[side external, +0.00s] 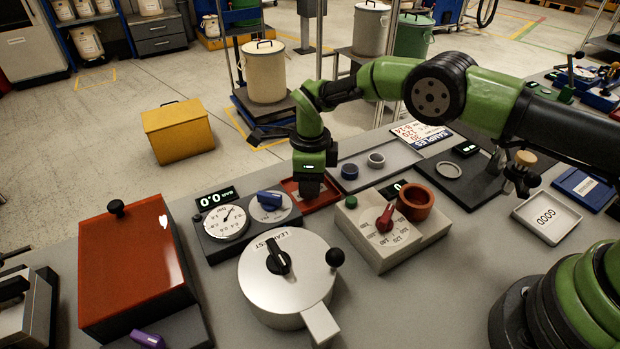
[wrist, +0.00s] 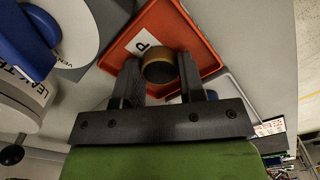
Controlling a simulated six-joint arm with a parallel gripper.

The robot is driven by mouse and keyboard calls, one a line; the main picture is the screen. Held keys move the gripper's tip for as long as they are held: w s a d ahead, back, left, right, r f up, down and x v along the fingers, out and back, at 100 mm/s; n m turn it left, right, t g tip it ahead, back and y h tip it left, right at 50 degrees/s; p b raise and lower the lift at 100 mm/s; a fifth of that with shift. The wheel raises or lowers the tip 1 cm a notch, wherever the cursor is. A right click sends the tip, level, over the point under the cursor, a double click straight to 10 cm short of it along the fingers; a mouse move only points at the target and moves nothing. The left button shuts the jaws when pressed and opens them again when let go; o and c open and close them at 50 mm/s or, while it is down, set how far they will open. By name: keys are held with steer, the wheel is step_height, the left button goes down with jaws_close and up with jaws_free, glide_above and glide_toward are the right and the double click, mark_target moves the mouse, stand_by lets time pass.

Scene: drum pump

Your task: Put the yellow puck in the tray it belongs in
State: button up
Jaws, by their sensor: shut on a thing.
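The yellow puck (wrist: 158,66) shows dull gold in the wrist view, between my gripper's fingers. My gripper (wrist: 160,80) is shut on it and points down at the red tray (wrist: 204,46). The tray has a white label of which a "P" shows; the rest is hidden. In the side view my gripper (side external: 308,194) is low over the same small red tray (side external: 327,199), behind the dial unit, and the puck is hidden there. I cannot tell whether the puck touches the tray floor. A white tray marked GOOD (side external: 546,219) stands at the right.
The dial unit (side external: 226,222) with a blue handle, a silver lidded pot (side external: 287,272) and a beige box with a red knob (side external: 386,217) stand close in front.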

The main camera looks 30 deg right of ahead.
stand_by(0.3)
steer(key=o, duration=1.2)
steer(key=shift+r, duration=0.45)
steer(key=shift+o, duration=0.7)
steer(key=shift+r, duration=3.55)
